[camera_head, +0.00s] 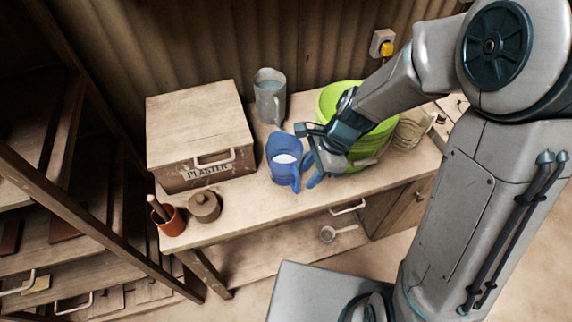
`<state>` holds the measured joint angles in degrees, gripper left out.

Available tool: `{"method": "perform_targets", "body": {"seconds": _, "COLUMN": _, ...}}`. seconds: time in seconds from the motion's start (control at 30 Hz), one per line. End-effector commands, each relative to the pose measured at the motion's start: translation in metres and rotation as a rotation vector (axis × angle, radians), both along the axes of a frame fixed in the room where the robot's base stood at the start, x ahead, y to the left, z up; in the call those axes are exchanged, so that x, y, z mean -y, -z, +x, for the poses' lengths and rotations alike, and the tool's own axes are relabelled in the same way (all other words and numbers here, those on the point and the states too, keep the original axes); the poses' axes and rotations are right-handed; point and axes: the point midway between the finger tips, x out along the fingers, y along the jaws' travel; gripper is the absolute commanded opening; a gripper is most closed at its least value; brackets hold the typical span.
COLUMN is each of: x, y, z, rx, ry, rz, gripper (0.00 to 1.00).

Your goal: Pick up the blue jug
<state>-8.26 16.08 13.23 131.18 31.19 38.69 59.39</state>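The blue jug (280,153) stands upright on the wooden workbench (238,213), right of the wooden box. Its open top shows a pale inside, and its handle is on the near right side. My gripper (306,156) is just right of the jug. Its fingers are spread apart, one toward the back and one toward the front near the handle. I see nothing held between them. I cannot tell whether a finger touches the jug.
A wooden box (196,118) labelled PLASTER stands left of the jug. A grey pitcher (269,98) is behind it, and a green bucket (335,97) is behind my gripper.

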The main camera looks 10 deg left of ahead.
Motion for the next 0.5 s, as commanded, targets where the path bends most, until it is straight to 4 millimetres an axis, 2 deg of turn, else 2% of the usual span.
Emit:
{"method": "perform_targets", "body": {"seconds": 0.27, "x": -0.008, "y": 0.014, "z": -0.001, "rx": -0.002, "ry": -0.003, "rz": 0.0, "gripper": 0.37}}
{"method": "perform_targets", "body": {"seconds": 0.5, "x": -0.02, "y": 0.04, "z": -0.002, "rx": -0.004, "ry": -0.002, "rz": -0.001, "gripper": 0.37}}
